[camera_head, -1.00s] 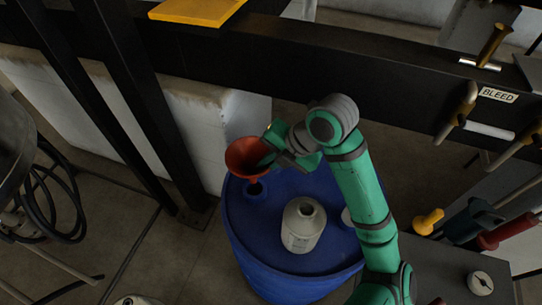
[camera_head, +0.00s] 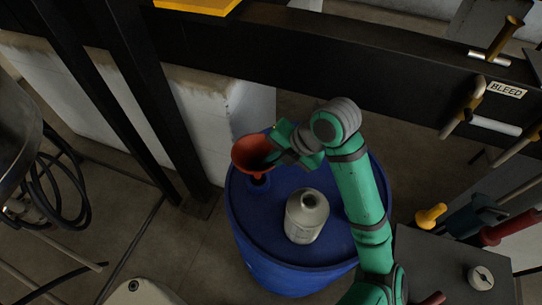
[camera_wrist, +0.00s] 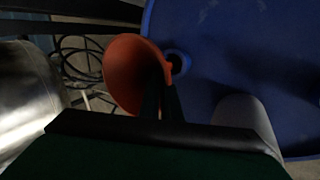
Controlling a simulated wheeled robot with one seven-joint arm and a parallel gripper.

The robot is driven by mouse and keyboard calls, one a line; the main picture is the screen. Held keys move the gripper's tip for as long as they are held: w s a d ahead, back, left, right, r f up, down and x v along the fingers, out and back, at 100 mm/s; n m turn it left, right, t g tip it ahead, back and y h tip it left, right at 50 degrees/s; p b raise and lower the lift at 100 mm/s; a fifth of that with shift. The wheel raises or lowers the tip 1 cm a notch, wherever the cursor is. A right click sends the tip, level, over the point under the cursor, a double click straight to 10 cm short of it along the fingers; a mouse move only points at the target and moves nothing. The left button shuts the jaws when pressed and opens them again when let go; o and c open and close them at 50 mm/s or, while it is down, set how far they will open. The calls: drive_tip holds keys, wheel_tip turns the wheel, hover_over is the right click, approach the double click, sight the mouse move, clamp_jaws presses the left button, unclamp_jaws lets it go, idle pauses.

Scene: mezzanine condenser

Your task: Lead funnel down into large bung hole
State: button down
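The orange-red funnel (camera_head: 250,152) is at the left part of the blue drum's top (camera_head: 275,235), wide mouth up and a little tilted. My gripper (camera_head: 276,154) is shut on its right side, and the dark fingers (camera_wrist: 160,103) meet the funnel's rim and wall in the wrist view. The funnel's spout points down at the large bung hole (camera_head: 259,187), a raised blue ring. The ring (camera_wrist: 180,62) shows beside the spout in the wrist view. The spout's tip looks just above or at the hole; I cannot tell whether it is inside.
A pale bottle (camera_head: 306,216) stands on the drum to the right of the funnel, near my arm. Black steel posts (camera_head: 150,110) and a beam (camera_head: 330,55) stand behind. A grey bench (camera_head: 455,265) with valve handles is at the right. Black hose (camera_head: 60,190) lies at left.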

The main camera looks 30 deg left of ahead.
drive_tip(key=shift+f, duration=4)
drive_tip(key=c, duration=1.9)
unclamp_jaws()
drive_tip(key=v, duration=1)
drive_tip(key=shift+d+r, duration=0.25)
drive_tip(key=shift+r, duration=0.1)
drive_tip(key=shift+w+a, duration=0.1)
